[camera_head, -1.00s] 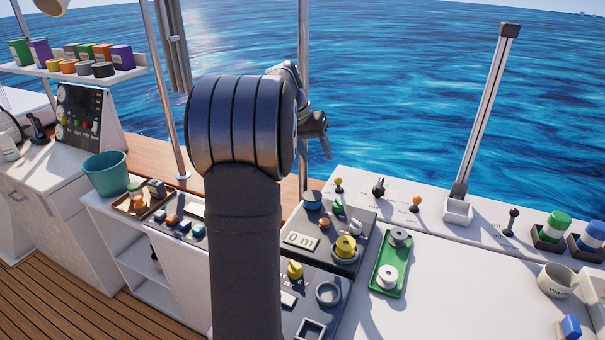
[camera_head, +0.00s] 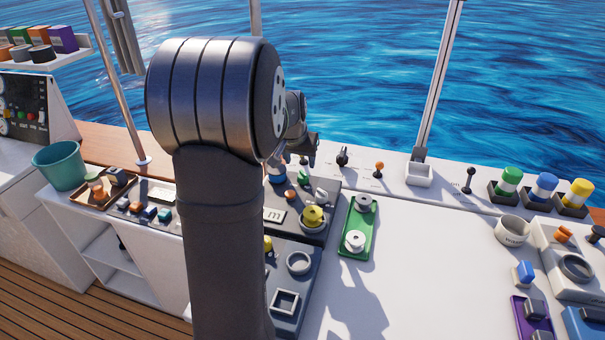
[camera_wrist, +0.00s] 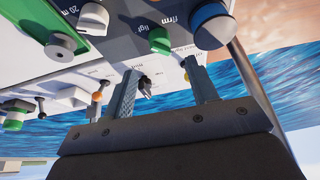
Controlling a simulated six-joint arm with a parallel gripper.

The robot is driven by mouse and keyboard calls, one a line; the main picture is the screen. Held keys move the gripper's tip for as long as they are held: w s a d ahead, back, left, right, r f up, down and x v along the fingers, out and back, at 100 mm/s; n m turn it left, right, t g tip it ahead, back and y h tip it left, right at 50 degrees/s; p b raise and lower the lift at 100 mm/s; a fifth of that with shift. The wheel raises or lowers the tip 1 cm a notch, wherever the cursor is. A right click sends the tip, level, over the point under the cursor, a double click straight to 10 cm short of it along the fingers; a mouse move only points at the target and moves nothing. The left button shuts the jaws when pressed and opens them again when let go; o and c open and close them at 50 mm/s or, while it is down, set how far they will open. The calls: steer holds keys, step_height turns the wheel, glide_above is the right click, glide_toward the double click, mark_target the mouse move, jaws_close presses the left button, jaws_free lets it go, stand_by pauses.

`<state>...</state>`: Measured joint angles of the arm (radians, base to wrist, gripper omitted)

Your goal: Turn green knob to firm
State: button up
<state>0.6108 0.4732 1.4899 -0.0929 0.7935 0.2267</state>
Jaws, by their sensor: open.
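The green knob (camera_head: 303,177) stands on the dark control panel (camera_head: 322,228), just below my gripper (camera_head: 309,150) in the head view. In the wrist view the green knob (camera_wrist: 159,42) is beyond the fingertips of my gripper (camera_wrist: 162,68), near the gap between them. The fingers are apart and hold nothing. Upside-down lettering reading "firm" and "light" shows beside the knob. A gap remains between fingers and knob; its exact size is hard to tell. The knob's pointer direction is not clear.
A blue knob (camera_wrist: 212,25) stands close to the green one. A white knob (camera_wrist: 92,18) is on the other side. A yellow knob (camera_head: 313,216) and a green tray (camera_head: 345,247) with grey-white pieces are nearby. Small levers, one orange-topped (camera_head: 378,168), line the back ledge.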

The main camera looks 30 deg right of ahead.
mark_target(302, 174)
steer(key=x, duration=0.8)
steer(key=c, duration=1)
